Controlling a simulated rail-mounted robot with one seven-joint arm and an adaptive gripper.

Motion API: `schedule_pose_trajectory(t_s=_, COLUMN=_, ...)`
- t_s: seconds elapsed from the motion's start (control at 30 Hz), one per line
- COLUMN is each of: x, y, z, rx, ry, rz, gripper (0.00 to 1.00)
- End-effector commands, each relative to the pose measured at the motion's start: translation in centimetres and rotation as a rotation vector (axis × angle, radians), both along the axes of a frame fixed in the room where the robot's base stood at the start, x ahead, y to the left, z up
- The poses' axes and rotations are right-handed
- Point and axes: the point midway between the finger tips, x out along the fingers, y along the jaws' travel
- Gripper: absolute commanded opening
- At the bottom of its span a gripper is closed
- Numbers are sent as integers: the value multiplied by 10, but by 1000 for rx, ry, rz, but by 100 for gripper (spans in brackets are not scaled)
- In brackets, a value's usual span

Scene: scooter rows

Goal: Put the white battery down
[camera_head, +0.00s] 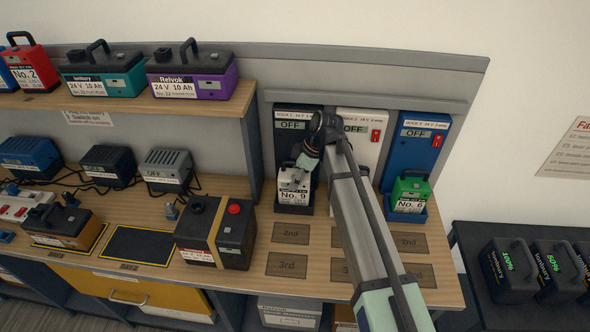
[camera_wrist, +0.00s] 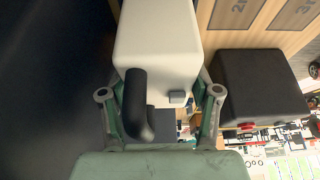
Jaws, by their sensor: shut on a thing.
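The white battery (camera_head: 294,187), labelled No. 9, is upright in front of the dark Dock 1 unit (camera_head: 284,150), whose display reads OFF. Its base appears to be at the dark blue tray (camera_head: 293,210) of that dock; I cannot tell whether it is fully seated. My gripper (camera_head: 307,160) comes down on it from above and hides part of its top. In the wrist view my gripper (camera_wrist: 155,105) has its fingers on either side of the black handle (camera_wrist: 135,100), shut on the white battery (camera_wrist: 158,45).
The white dock (camera_head: 360,135) is empty where visible; the blue dock (camera_head: 418,140) holds a green battery (camera_head: 410,188). A black-and-tan battery (camera_head: 236,235) with a red knob stands left on the bench. Marked spots 2nd (camera_head: 290,232) and 3rd (camera_head: 287,265) are bare.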

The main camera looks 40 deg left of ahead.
Motion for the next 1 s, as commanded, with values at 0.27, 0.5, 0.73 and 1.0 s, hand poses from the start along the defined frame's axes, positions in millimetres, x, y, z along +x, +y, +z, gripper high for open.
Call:
schedule_pose_trajectory(t_s=0.27, x=0, y=1, z=1, rx=4, ry=-1, rz=0, gripper=0)
schedule_pose_trajectory(t_s=0.5, x=0, y=0, z=-2, rx=1, ry=-1, rz=1, gripper=87)
schedule_pose_trajectory(t_s=0.73, x=0, y=0, z=-2, rx=1, ry=-1, rz=1, gripper=87)
schedule_pose_trajectory(t_s=1.0, x=4, y=-4, z=13, rx=3, ry=-3, rz=-1, gripper=87)
